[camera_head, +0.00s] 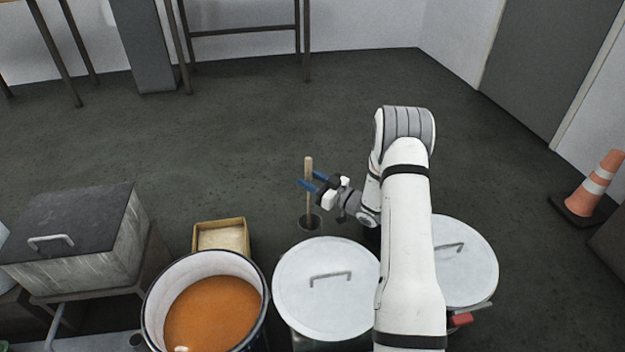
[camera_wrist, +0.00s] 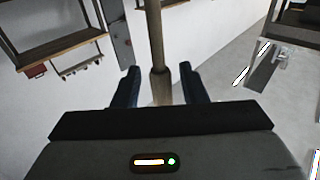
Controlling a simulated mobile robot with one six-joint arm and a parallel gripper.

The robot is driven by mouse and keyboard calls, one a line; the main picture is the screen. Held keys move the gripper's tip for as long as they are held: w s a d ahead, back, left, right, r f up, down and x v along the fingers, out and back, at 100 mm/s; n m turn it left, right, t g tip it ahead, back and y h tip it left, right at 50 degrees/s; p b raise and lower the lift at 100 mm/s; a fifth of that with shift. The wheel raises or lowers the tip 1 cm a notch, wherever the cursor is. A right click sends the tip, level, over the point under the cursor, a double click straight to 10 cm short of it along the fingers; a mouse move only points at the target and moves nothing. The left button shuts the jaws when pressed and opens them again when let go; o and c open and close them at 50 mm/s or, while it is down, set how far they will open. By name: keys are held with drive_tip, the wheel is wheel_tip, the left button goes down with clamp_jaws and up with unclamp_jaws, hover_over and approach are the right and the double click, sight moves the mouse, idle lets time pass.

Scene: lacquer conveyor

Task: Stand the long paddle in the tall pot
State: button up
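The long paddle (camera_head: 309,170) is a pale wooden shaft that stands about upright behind the lidded drums. In the wrist view the paddle (camera_wrist: 160,87) rises between the two open fingers (camera_wrist: 160,88), with a visible gap on each side.
A white-lidded drum (camera_head: 326,297) stands in front of the pot, with another lidded drum (camera_head: 465,265) to its right. An open drum of orange-brown liquid (camera_head: 257,335) and a tan box (camera_head: 221,221) are to the left. A traffic cone (camera_head: 598,180) stands far right. The floor behind is clear.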

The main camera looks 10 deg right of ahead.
drive_tip(key=shift+o, duration=0.6)
drive_tip(key=p+v, duration=0.3)
drive_tip(key=v, duration=0.4)
drive_tip(key=shift+s+d, duration=0.3)
drive_tip(key=shift+s, duration=0.05)
